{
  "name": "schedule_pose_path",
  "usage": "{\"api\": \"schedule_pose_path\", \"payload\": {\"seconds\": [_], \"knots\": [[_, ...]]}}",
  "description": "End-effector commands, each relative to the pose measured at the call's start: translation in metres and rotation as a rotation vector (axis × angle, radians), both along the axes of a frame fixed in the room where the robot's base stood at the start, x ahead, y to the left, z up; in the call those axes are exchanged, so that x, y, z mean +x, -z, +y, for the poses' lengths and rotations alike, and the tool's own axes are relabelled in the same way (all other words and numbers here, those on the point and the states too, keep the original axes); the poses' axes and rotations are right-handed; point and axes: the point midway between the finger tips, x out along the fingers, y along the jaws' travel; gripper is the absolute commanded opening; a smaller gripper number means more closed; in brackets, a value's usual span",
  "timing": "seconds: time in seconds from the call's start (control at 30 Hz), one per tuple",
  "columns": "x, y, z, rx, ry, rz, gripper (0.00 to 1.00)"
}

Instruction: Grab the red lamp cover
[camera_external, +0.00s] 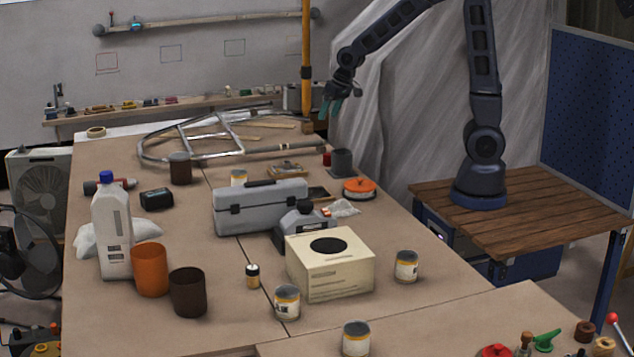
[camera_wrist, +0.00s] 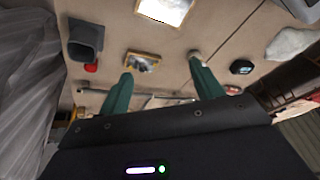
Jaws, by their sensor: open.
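A small red piece (camera_external: 327,158), which looks like the red lamp cover, stands on the workbench beside a dark grey cup-shaped fitting (camera_external: 342,162). In the wrist view the red piece (camera_wrist: 91,68) shows just below the grey fitting (camera_wrist: 85,38), left of my left finger. It is small, and its shape is hard to tell. My gripper (camera_external: 331,108) has teal fingers and hangs above the far right part of the bench, apart from the red piece. In the wrist view my gripper (camera_wrist: 160,68) is open with nothing held between the fingers.
A metal tube frame (camera_external: 190,145) lies at the back. A small wooden tray (camera_external: 287,170), an orange reel (camera_external: 359,188) and a grey toolbox (camera_external: 260,206) lie nearby. A yellow-black pole (camera_external: 306,60) rises left of my gripper. Plastic sheeting (camera_external: 410,90) hangs behind my arm.

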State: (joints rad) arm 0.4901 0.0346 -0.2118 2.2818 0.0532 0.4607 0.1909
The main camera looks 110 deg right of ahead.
Motion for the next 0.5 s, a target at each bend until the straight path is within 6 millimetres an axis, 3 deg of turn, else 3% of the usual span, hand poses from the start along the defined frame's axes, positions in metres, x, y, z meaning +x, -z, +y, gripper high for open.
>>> {"api": "schedule_pose_path", "payload": {"seconds": [0.03, 0.27, 0.5], "knots": [[-0.003, 0.013, -0.019, 0.001, 0.039, 0.009, 0.66], [-0.024, 0.065, -0.101, -0.016, 0.207, 0.026, 0.66], [-0.065, 0.124, -0.180, -0.043, 0.374, 0.052, 0.66]]}}
